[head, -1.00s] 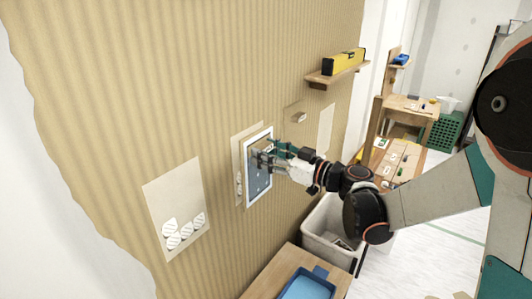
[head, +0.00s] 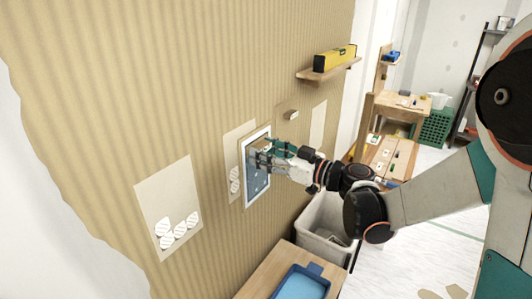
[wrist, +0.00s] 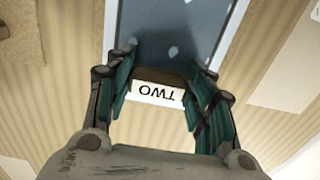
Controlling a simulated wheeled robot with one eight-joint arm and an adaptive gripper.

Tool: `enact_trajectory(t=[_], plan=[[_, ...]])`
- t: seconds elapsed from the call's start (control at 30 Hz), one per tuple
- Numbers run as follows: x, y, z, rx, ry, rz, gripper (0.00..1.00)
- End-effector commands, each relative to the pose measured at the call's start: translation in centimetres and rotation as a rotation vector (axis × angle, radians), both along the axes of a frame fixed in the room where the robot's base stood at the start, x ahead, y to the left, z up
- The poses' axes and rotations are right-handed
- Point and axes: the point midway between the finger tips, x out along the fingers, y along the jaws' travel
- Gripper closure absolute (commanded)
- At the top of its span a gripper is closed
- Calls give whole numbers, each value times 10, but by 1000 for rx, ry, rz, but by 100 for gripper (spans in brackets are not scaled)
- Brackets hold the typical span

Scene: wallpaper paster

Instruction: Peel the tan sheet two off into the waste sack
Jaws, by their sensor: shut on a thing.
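My gripper (head: 262,154) is at the wall, shut on a small brown block with a white label reading TWO (wrist: 157,93), upside down in the wrist view. The gripper fingers (wrist: 165,70) stand on either side of the block. Just beyond it is a blue-grey panel with a white edge (head: 257,188), also in the wrist view (wrist: 172,28). I cannot tell which sheet the block belongs to. A pale open container (head: 312,240), perhaps the waste sack, stands below right with grey scraps inside.
Another tan sheet (head: 165,195) with several white discs is at left. A small block (head: 291,114) and a third sheet (head: 318,125) are right of the gripper. A shelf (head: 328,70) holds a yellow level (head: 335,57). A blue tray (head: 303,287) sits on a bench below.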

Motion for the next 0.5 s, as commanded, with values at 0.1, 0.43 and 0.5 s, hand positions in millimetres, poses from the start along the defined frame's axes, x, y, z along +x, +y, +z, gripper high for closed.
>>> enact_trajectory(t=[0.1, 0.43, 0.5], plan=[[-2, -4, 0, 0, 0, -2, 75], [-17, -23, 0, 0, 0, -2, 75], [-20, -27, 0, 0, 0, -1, 75]])
